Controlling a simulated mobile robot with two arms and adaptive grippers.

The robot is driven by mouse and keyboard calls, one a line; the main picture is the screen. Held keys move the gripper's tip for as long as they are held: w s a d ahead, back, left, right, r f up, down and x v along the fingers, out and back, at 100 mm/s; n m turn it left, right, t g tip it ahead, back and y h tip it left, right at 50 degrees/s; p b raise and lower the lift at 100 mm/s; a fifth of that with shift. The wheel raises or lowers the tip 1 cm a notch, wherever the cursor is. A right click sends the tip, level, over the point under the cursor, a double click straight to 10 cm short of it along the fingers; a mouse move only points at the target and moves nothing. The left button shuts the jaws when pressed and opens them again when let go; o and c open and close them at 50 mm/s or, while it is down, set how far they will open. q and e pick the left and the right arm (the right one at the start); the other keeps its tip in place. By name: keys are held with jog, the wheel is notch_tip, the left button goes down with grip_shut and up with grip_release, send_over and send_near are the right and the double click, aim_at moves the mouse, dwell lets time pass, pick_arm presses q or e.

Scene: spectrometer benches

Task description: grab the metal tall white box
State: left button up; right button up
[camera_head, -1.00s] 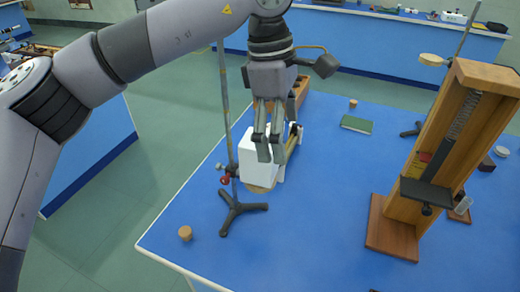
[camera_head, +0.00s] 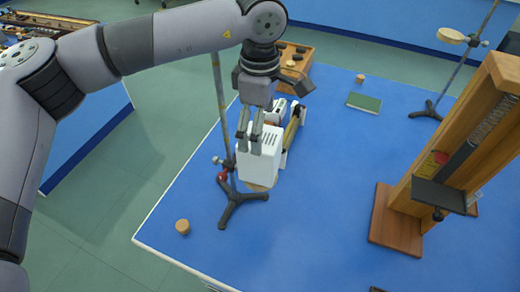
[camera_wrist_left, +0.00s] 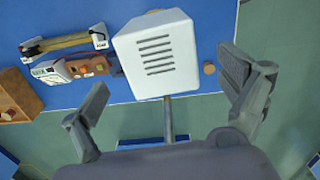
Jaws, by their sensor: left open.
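The tall white box (camera_head: 260,160) stands on the blue table near its left edge, with dark vent slots in its top. In the left wrist view the box (camera_wrist_left: 158,58) sits beyond and between the spread fingers, its slotted top facing the camera. My left gripper (camera_head: 249,148) points down over the box; in the head view its fingers overlap the box's upper part. In the wrist view the gripper (camera_wrist_left: 170,103) is open, and no finger visibly touches the box. My right gripper is in neither view.
A black tripod stand (camera_head: 240,200) with an upright rod is close to the box's left. A brass tube on white supports (camera_head: 292,132) lies behind it. A cork (camera_head: 182,227) is at front left. A tall wooden frame (camera_head: 450,165) stands at right; the middle table is clear.

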pick_arm(q)
notch_tip(320, 180, down, 2)
jog(key=shift+f, duration=0.1)
notch_tip(320, 180, down, 4)
jog(key=shift+f+p, duration=0.25)
jog(key=shift+p, duration=0.85)
jog(key=shift+f, duration=0.4)
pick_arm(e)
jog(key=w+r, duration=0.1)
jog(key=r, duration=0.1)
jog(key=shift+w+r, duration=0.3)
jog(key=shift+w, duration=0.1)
pick_arm(q)
jog(key=c, duration=0.7)
jog(key=shift+r, duration=0.1)
jog(key=c, duration=1)
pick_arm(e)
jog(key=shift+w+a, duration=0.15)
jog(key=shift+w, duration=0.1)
